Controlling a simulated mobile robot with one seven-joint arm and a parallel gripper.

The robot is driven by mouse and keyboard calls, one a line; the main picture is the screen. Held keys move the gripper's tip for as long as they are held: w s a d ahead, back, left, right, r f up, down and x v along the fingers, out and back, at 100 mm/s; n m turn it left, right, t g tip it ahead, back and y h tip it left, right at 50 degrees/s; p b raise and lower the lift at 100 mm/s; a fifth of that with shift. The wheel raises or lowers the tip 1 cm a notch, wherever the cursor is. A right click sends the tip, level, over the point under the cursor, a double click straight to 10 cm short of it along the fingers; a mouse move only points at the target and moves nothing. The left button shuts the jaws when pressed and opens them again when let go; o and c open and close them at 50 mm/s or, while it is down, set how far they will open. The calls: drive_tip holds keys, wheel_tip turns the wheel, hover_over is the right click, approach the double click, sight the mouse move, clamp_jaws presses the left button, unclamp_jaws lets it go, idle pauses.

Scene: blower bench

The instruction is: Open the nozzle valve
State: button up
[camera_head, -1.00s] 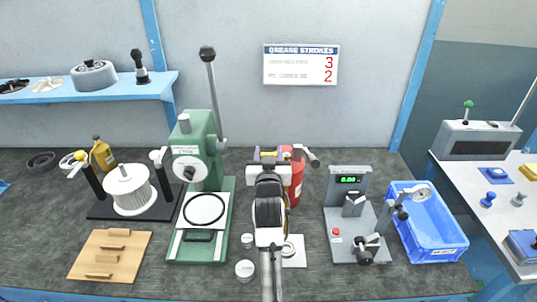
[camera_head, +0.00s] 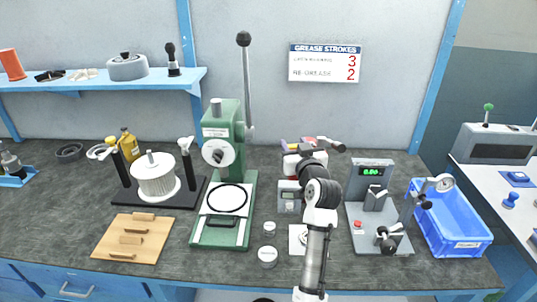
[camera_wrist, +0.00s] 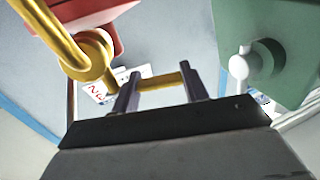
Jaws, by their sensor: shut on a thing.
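My gripper (camera_wrist: 160,90) shows in the wrist view with its two dark fingers closed on a thin yellow bar, which I take for the nozzle valve's lever (camera_wrist: 158,82). The bar runs across between the fingers. A yellow curved pipe with a round hub (camera_wrist: 90,52) stands just left of them, below a red body (camera_wrist: 85,12). In the head view the red unit (camera_head: 291,166) stands at the back of the bench, partly hidden by my arm. The grip itself is too small to make out there.
The green press (camera_head: 222,165) with its tall lever stands left of my arm. A grey device with a green display (camera_head: 371,172) and a blue crate (camera_head: 450,246) are to the right. Small round tins (camera_head: 268,256) sit in front. A wooden board (camera_head: 131,238) lies front left.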

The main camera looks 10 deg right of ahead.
drive_tip(key=shift+s+f+n+y+b, duration=0.2)
drive_tip(key=shift+f+n+y+b, duration=0.25)
drive_tip(key=shift+y+b, duration=0.35)
drive_tip(key=shift+s+d+r+n+y, duration=0.1)
drive_tip(key=shift+r+n+y, duration=0.2)
drive_tip(key=shift+n+y, duration=0.1)
drive_tip(key=o, duration=1.4)
drive_tip(key=shift+r, duration=0.1)
drive_tip(key=shift+s, duration=0.1)
drive_tip(key=b+v, duration=0.4)
drive_tip(key=v, duration=0.9)
drive_tip(key=shift+s+r, duration=0.25)
drive_tip(key=shift+s, duration=0.1)
drive_tip(key=shift+d, duration=0.1)
